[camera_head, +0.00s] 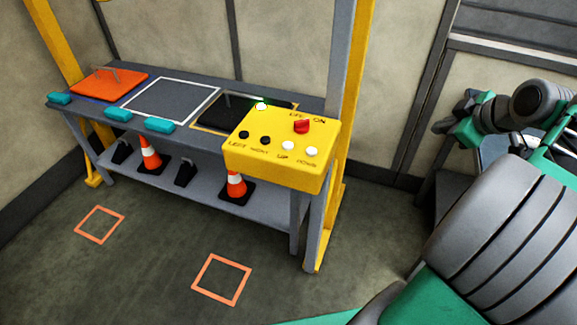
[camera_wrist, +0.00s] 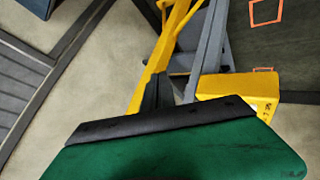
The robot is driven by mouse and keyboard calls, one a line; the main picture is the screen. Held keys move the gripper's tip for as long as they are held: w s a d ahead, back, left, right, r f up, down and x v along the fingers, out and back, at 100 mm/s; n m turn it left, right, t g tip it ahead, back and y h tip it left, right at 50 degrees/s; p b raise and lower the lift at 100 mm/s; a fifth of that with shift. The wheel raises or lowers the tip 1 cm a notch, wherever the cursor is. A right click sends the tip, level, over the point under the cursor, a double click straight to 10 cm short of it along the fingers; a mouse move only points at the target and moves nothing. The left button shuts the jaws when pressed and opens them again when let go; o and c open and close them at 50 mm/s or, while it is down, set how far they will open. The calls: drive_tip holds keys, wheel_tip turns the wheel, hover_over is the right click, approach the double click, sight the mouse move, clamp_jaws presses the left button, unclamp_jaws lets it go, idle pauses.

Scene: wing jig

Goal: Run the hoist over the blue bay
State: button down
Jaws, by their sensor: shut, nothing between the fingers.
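The blue bay (camera_head: 82,96) is at the bench's far left, its blue edge showing under an orange plate (camera_head: 108,84) with a handle. The yellow control box (camera_head: 270,166) stands at the bench's right end. It has a red knob (camera_head: 302,126), black buttons above LEFT (camera_head: 244,134) and RIGHT (camera_head: 265,140), and white buttons for UP (camera_head: 288,145) and DOWN (camera_head: 312,151). A lamp (camera_head: 262,105) glows green behind it. The hoist itself is not visible. My gripper (camera_wrist: 159,82) is shut and empty, apart from the box (camera_wrist: 238,88) in the wrist view.
A white-outlined bay (camera_head: 172,97) is mid-bench; a yellow-outlined bay with a dark plate (camera_head: 232,107) is partly behind the box. Teal blocks (camera_head: 160,125) line the front edge. Cones (camera_head: 236,184) stand on the lower shelf. Yellow posts (camera_head: 352,95) flank the bench. Floor in front is clear.

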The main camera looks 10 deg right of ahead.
drive_tip(key=w+a+f+m+g, duration=0.1)
drive_tip(key=w+a+f+m, duration=0.15)
drive_tip(key=a, duration=0.85)
drive_tip(key=s+a+f+m+g, duration=0.2)
drive_tip(key=s+a+f, duration=0.3)
drive_tip(key=a, duration=0.4)
drive_tip(key=s+a+f+m+g, duration=0.2)
drive_tip(key=s+a+f+m, duration=0.2)
drive_tip(key=s+a, duration=0.4)
drive_tip(key=shift+a+f, duration=0.65)
drive_tip(key=shift+a, duration=0.05)
